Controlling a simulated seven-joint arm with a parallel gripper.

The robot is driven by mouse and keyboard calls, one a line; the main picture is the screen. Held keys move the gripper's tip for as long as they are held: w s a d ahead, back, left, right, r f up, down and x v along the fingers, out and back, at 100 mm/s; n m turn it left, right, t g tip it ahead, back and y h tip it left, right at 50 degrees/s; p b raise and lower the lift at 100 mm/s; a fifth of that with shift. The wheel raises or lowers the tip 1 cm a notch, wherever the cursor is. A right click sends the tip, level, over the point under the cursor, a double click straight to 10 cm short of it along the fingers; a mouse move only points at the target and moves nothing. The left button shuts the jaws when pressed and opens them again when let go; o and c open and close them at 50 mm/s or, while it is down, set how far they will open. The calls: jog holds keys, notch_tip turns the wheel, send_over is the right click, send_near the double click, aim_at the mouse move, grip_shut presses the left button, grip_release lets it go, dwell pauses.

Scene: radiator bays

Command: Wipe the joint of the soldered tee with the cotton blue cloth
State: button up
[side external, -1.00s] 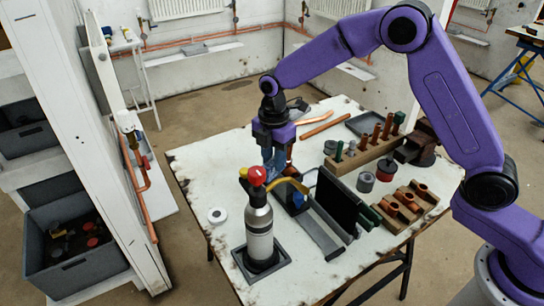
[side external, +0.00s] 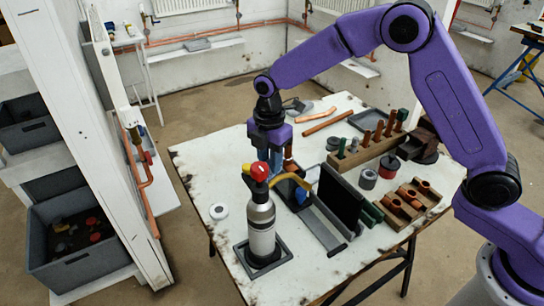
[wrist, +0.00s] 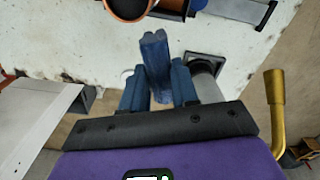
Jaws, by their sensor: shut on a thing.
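My gripper (wrist: 158,88) is shut on the blue cloth (wrist: 157,60), which is bunched between the blue fingers and sticks out beyond them. In the side external view my gripper (side external: 271,152) points down above the white table, behind the gas bottle. The cloth is hard to tell from the fingers there. A copper piece (side external: 289,158) stands just right of my gripper, partly hidden; I cannot tell whether it is the soldered tee. An open copper end (wrist: 127,8) shows at the top of the wrist view, apart from the cloth. Copper pipework (side external: 145,180) also runs along the left panel.
The gas bottle (side external: 261,225) with red knob and yellow torch stands close in front. Right are a black upright plate (side external: 338,197), a wooden rack (side external: 368,152) and a fitting block (side external: 410,203). A white roll (side external: 219,211) lies left.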

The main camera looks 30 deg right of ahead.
jog(key=shift+r, duration=3)
jog(key=shift+r, duration=0.1)
